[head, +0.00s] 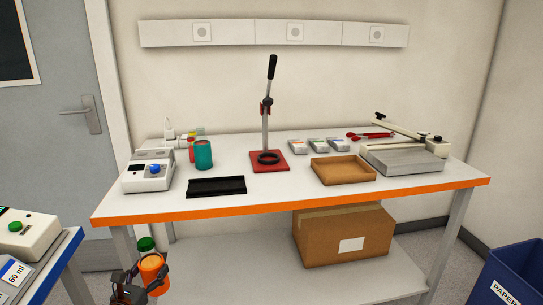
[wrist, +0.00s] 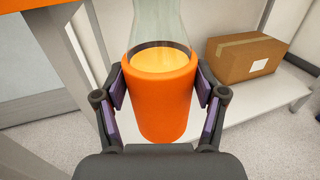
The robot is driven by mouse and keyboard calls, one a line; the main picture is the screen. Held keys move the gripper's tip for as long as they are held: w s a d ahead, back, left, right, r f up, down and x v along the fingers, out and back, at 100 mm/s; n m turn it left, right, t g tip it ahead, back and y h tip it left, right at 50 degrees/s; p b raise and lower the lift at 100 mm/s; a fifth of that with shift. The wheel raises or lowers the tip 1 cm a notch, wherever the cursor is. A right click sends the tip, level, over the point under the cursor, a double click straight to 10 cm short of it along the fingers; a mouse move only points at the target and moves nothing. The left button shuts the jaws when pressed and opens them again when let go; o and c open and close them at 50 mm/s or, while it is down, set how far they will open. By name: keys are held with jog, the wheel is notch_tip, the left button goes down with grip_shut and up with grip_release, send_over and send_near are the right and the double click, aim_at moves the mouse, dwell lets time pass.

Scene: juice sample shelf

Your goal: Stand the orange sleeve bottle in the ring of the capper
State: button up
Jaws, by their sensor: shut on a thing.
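The orange sleeve bottle (head: 153,270) has a green cap and a clear upper part. It is at the lower left of the head view, in front of the table and below its top. In the wrist view the bottle (wrist: 160,100) is large and central, its top out of frame. My gripper (wrist: 160,92) is shut on the orange sleeve, one finger pad on each side; it also shows in the head view (head: 145,280). The capper (head: 269,161) stands at the middle of the table, with a red base, a black ring (head: 269,157) and a raised black lever. The ring looks empty.
The white table (head: 230,207) has an orange front edge. A black tray (head: 216,187) lies left of the capper, a brown tray (head: 343,170) to its right. A teal cup-like object (head: 203,154) stands behind the black tray. A cardboard box (head: 342,235) sits on the lower shelf.

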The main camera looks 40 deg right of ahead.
aim_at(153, 278)
notch_tip(153, 278, down, 3)
jog(key=b, duration=0.2)
jog(key=shift+b, duration=0.3)
jog(key=shift+r, duration=0.15)
